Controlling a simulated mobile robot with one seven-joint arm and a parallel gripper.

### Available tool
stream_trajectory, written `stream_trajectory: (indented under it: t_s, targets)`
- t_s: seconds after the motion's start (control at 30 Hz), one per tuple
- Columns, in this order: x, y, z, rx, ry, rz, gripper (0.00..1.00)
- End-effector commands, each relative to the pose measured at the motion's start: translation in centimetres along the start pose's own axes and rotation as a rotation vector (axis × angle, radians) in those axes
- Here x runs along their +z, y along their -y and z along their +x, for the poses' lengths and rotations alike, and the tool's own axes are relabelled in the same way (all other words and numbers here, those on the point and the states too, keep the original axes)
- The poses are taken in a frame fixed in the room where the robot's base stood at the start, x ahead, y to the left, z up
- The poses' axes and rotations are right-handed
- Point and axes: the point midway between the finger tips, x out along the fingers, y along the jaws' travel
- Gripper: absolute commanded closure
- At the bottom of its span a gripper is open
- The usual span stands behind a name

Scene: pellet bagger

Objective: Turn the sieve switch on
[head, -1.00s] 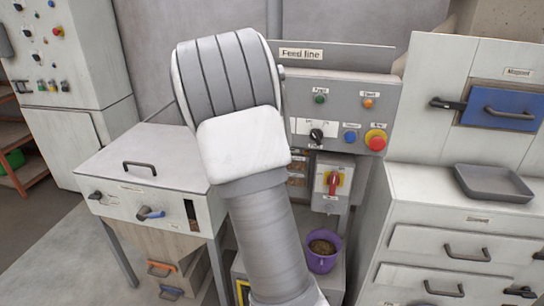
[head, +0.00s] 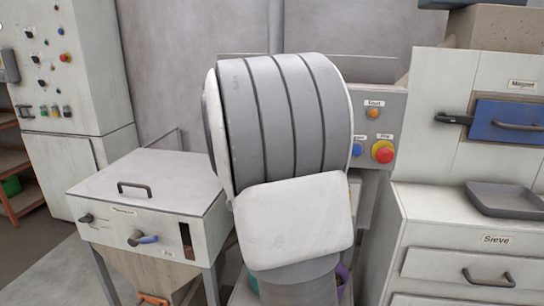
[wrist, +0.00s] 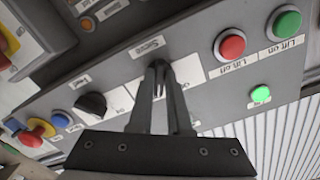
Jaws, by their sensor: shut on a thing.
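My gripper (wrist: 158,72) is in the wrist view, its dark fingers nearly together at a spot on the grey control panel (wrist: 195,98). The label beside the fingertips, seen upside down, appears to read Sieve (wrist: 148,47). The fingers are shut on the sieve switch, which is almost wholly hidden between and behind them. I cannot tell which way it is turned. In the head view my own arm covers my gripper and the switch.
In the wrist view a black knob (wrist: 90,105) lies left of the fingers; a red button (wrist: 230,44), a green button (wrist: 285,22) and a lit green lamp (wrist: 262,94) lie right. A red stop button (wrist: 34,136) is at far left. In the head view a grey tray (head: 500,200) stands right.

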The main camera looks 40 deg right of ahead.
Motion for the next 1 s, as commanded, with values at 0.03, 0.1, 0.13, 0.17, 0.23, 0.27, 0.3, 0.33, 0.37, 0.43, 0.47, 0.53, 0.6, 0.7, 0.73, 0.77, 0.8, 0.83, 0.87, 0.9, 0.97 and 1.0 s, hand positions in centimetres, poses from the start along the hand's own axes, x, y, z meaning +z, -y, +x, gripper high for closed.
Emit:
stream_trajectory:
  t_s: [0.03, 0.1, 0.13, 0.17, 0.23, 0.27, 0.3, 0.33, 0.37, 0.43, 0.47, 0.53, 0.6, 0.7, 0.73, 0.77, 0.8, 0.83, 0.87, 0.9, 0.97, 1.0]
  targets:
    - [-0.1, 0.0, 0.0, 0.0, -0.001, 0.004, 1.0]
    - [-0.1, 0.1, 0.0, 0.0, -0.001, 0.004, 1.0]
    - [-0.1, 0.1, 0.0, 0.0, -0.001, 0.004, 1.0]
    - [-0.1, 0.1, 0.0, 0.0, -0.001, 0.003, 1.0]
    - [-0.1, 0.1, 0.0, 0.0, -0.001, 0.003, 1.0]
    - [-0.1, 0.1, 0.0, 0.0, -0.001, 0.003, 1.0]
    - [-0.1, 0.1, 0.0, 0.0, -0.001, 0.003, 0.8]
    - [-0.1, 0.1, 0.0, 0.0, -0.001, 0.003, 0.75]
    - [-0.1, 0.1, 0.0, 0.0, -0.001, 0.003, 0.69]
    - [-0.1, 0.0, 0.0, 0.0, -0.001, 0.002, 0.57]
    - [-0.1, 0.0, 0.0, 0.0, -0.001, 0.002, 0.54]
    - [-0.1, 0.0, 0.0, 0.0, -0.001, 0.002, 0.54]
    - [0.0, 0.0, 0.0, 0.0, -0.001, 0.001, 0.54]
    - [0.0, 0.0, 0.0, 0.0, 0.0, 0.001, 0.54]
    - [0.0, 0.0, 0.0, 0.0, 0.0, 0.001, 0.54]
    - [0.0, 0.0, -0.1, 0.0, 0.0, 0.001, 0.54]
    - [0.0, 0.1, -0.3, -0.001, 0.0, 0.001, 0.54]
    - [0.0, 0.1, -0.5, -0.001, 0.0, 0.001, 0.54]
    - [0.0, 0.1, -0.8, -0.002, 0.0, 0.001, 0.54]
    - [0.0, 0.1, -1.3, -0.002, 0.001, 0.001, 0.54]
    - [0.0, 0.1, -2.3, -0.002, 0.002, 0.002, 0.54]
    - [-0.1, 0.1, -3.0, -0.003, 0.001, 0.003, 0.54]
